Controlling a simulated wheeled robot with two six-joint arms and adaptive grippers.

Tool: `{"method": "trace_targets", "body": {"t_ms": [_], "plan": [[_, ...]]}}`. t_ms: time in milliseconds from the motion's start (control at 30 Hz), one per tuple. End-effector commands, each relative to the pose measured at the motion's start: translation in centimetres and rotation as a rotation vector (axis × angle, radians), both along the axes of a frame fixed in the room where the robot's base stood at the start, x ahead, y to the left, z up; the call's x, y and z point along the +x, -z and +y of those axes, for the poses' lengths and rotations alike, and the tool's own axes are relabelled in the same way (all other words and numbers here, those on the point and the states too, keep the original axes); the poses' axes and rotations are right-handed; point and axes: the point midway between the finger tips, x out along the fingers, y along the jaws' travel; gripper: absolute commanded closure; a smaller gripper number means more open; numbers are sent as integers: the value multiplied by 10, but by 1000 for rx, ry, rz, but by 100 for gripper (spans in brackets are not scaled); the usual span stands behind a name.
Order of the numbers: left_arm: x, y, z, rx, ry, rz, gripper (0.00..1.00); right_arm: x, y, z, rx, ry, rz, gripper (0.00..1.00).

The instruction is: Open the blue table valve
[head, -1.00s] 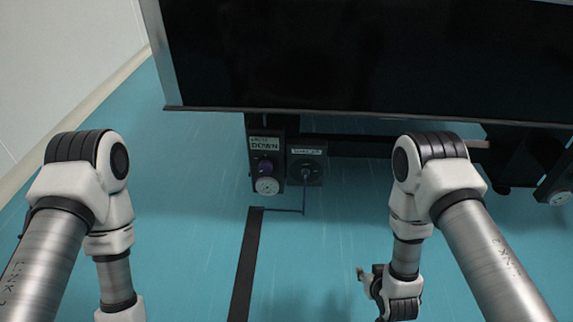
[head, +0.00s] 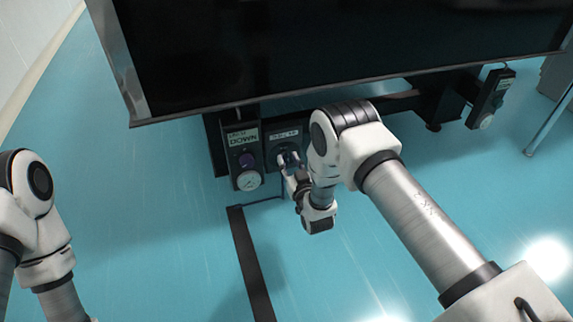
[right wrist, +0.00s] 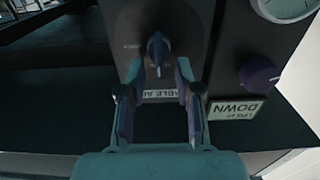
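The blue valve handle (right wrist: 158,48) sits on a dark panel under the table, with a partly readable label below it in the right wrist view. That panel (head: 271,150) is beside the gauge panel in the head view, where my right gripper (head: 288,160) largely covers the valve. In the right wrist view my right gripper (right wrist: 159,72) is open, its fingertips on either side of the handle with gaps visible. I cannot tell how deep the fingers reach around it. My left arm shows at the left edge of the head view, but its gripper is out of frame.
The dark table (head: 330,45) overhangs the panels. A purple knob (head: 247,161) and a white gauge (head: 249,180) are left of the valve, close to my right gripper. Another gauge panel (head: 490,98) hangs at the far right. The teal floor in front is mostly clear.

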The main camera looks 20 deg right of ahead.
Motion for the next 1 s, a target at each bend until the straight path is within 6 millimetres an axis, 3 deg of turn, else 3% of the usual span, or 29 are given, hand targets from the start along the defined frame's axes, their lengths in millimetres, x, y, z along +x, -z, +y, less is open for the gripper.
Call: {"method": "trace_targets", "body": {"t_ms": [100,333,367,433,467,1000], "plan": [[1,8,0,0,0,-4,60,12,1,0,0,0,-1,66],[2,7,0,0,0,-5,60,13,-1,0,0,0,2,66],[2,7,0,0,0,-5,60,13,-1,0,0,0,2,73],[2,7,0,0,0,-5,60,13,-1,0,0,0,2,98],[2,7,0,0,0,-5,60,13,-1,0,0,0,2,100],[0,-2,0,0,-2,1,60,13,-2,-1,69,0,4,100]]}}
